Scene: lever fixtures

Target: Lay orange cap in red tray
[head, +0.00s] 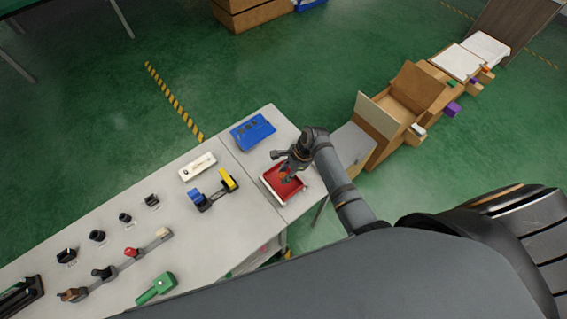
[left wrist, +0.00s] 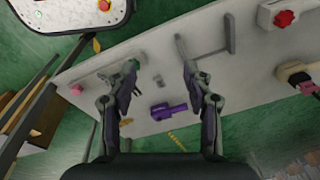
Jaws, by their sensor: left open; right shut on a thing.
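The red tray (head: 271,178) has a pale rim and sits at the right end of the long grey table in the head view. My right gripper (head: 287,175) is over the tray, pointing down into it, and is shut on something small. A small orange patch at the fingers looks like the orange cap, mostly hidden by the gripper. I cannot tell whether it touches the tray floor. My left gripper (left wrist: 159,72) is open and empty in the left wrist view, above a different grey surface with fixtures. It does not show in the head view.
A blue panel (head: 252,132) lies behind the tray. A blue and yellow lever fixture (head: 213,190) stands left of it, with a white switch plate (head: 197,166) behind. Several knobs and a green lever (head: 157,288) fill the left. A purple fixture (left wrist: 168,111) lies below my left gripper.

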